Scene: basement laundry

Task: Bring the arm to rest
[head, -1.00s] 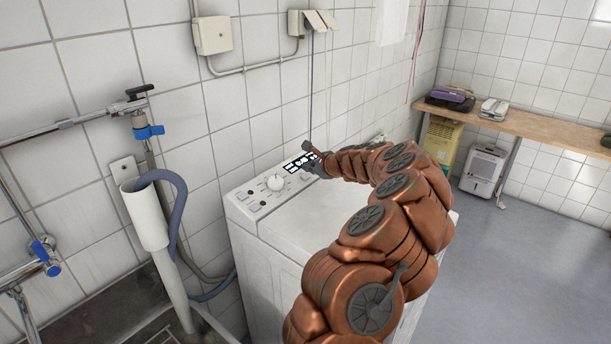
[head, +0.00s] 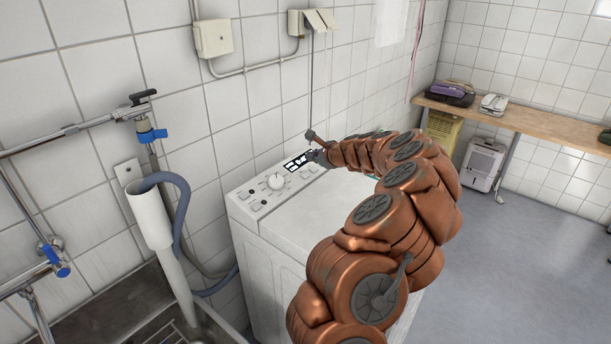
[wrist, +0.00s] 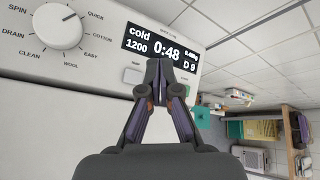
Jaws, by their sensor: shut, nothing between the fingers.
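My copper-coloured arm reaches over the top of a white washing machine (head: 330,212). My gripper (head: 314,154) is beside the machine's control panel, close to its lit display (head: 298,163). In the wrist view, the fingertips of my gripper (wrist: 160,68) are together with nothing between them. They overlap the lower edge of the display (wrist: 150,45), which reads cold, 1200 and 0:48. A gap between the fingertips and the panel cannot be judged surely. The white dial (wrist: 56,27) is left of the display, and also shows in the head view (head: 276,181).
A tiled wall stands behind the machine. A standpipe (head: 148,213) with a grey hose and a sink (head: 150,315) are at left. A wooden shelf (head: 530,124) is at back right, above a white dehumidifier (head: 484,163).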

